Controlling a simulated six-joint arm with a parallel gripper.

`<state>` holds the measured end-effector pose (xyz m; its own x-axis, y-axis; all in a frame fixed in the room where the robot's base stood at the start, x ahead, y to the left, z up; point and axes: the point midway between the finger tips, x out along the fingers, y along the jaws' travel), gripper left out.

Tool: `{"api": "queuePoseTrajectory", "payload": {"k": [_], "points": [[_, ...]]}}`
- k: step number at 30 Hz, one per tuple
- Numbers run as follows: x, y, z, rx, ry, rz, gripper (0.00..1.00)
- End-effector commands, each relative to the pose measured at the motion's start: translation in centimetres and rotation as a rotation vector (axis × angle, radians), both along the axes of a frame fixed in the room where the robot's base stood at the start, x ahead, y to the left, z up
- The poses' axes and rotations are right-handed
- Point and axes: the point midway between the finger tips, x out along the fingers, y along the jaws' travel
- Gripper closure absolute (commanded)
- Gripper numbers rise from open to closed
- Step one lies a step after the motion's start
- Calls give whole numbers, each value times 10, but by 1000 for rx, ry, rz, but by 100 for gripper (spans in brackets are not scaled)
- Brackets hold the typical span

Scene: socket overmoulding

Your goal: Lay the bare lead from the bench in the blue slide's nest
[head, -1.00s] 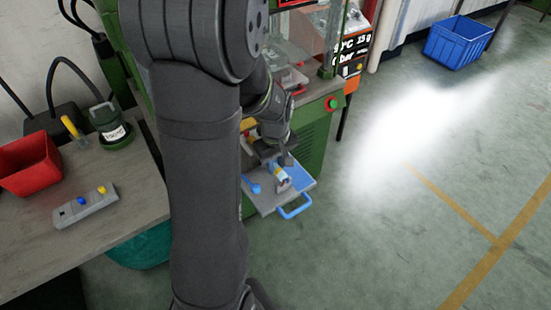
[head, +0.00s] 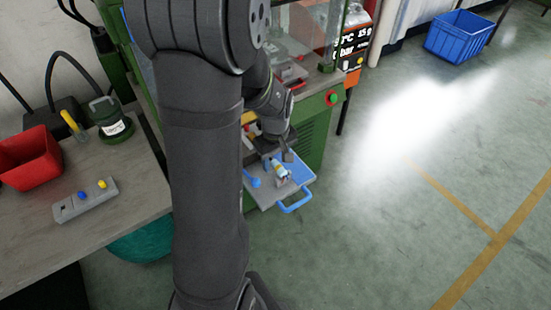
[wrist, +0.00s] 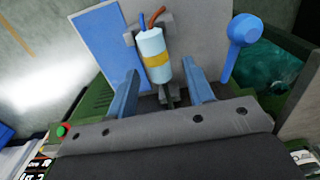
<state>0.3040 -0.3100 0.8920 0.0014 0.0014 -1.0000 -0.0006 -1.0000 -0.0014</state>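The bare lead (wrist: 153,57) is a pale cylinder with a yellow band, orange and blue wires at one end and a dark cable at the other. It lies between grey nest blocks (wrist: 170,96) on the slide (wrist: 198,28), a grey plate with a blue panel. In the head view the lead (head: 283,173) shows small on the slide (head: 262,200). My gripper (wrist: 160,67) is open, with one blue finger on each side of the lead and visible gaps to it. In the head view my gripper (head: 279,155) is just over the slide, partly hidden.
A blue round-headed lever (wrist: 242,32) stands beside the nest. The slide's blue handle (head: 297,202) sticks out in front of the green press (head: 318,140). The bench (head: 120,210) at left holds a red bin (head: 30,160) and a grey button box (head: 86,200).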

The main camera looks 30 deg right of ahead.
Motion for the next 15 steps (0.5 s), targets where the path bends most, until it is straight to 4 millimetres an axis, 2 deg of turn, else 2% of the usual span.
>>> {"api": "queuePoseTrajectory", "payload": {"k": [8,11,15], "points": [[0,0,6,-2,-1,0,52],[1,-1,18,-3,-3,0,52],[1,-1,46,-5,-4,0,52]]}}
